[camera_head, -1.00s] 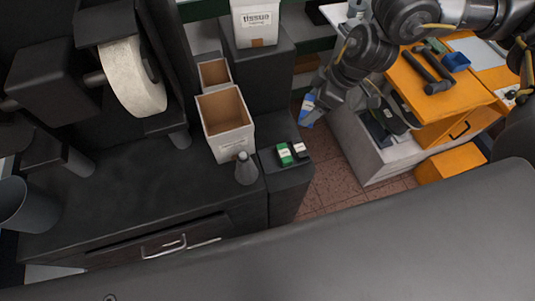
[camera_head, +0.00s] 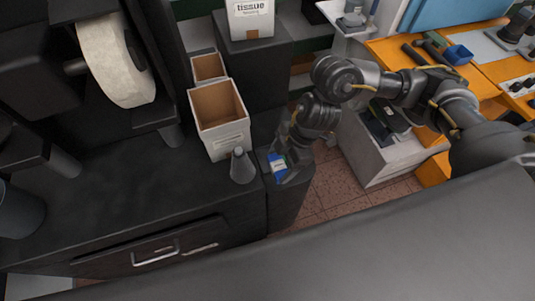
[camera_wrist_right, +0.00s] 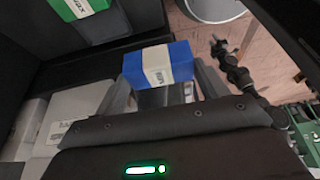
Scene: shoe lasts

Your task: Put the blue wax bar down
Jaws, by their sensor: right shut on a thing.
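The blue wax bar (camera_head: 277,167), with a white label band, is held in my right gripper (camera_head: 286,172), over the low dark cabinet top (camera_head: 262,128) beside the workbench. In the right wrist view the blue wax bar (camera_wrist_right: 158,64) sits between the two fingers of the right gripper (camera_wrist_right: 163,84), which are shut on it. A green wax bar (camera_wrist_right: 80,8) with a white label lies on the dark surface at the top left of the wrist view, apart from the held bar. I cannot tell whether the held bar touches the surface. My left gripper is out of view.
A grey cone-shaped bottle (camera_head: 242,167) and an open carton (camera_head: 220,121) stand just left of the gripper. A tissue box (camera_head: 251,18) stands on a taller block behind. To the right are the floor (camera_head: 335,185) and a white cabinet (camera_head: 381,157).

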